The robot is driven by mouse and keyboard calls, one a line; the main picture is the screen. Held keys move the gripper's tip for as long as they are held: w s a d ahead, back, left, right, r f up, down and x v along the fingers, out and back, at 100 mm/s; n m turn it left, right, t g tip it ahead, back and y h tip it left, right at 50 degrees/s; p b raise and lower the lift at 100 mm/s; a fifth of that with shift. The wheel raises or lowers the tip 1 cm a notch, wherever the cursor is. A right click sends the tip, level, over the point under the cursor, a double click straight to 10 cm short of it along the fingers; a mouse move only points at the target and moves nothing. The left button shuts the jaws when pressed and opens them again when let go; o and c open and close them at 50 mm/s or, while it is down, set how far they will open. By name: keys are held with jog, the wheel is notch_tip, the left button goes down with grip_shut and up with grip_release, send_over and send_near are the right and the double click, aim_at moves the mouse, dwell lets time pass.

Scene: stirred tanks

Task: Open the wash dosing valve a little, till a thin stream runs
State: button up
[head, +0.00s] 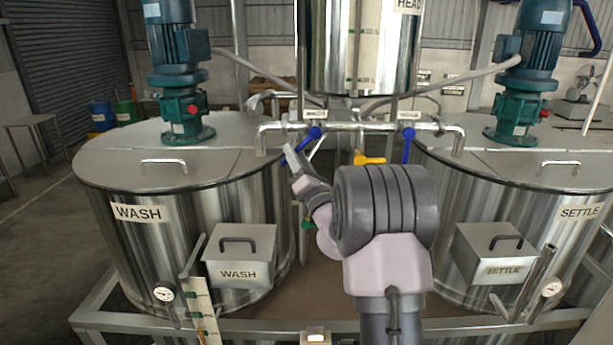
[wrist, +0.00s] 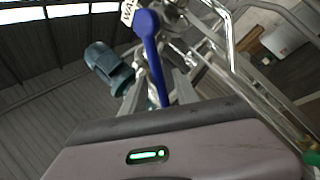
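The wash dosing valve's blue lever (head: 314,133) is on the pipe under the head tank and slants down to the left. In the wrist view the lever (wrist: 149,38) runs down between my two grey fingers. My gripper (head: 292,160) is at the lever's lower end; in the wrist view my gripper (wrist: 161,84) is open, with a gap showing on each side of the lever. The wash-side spout (head: 263,142) points down over the wash tank (head: 120,190). I see no stream below it. Part of the lever is hidden behind my gripper.
The settle valve's blue lever (head: 408,146) hangs down on the right. A yellow lever (head: 370,160) lies between the two valves. The head tank (head: 335,45) is above, the settle tank (head: 510,200) on the right. A blue-green motor (head: 180,50) stands on the wash tank.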

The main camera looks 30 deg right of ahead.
jog(key=b+v, duration=0.3)
jog(key=v, duration=1.3)
jog(key=shift+b, duration=0.35)
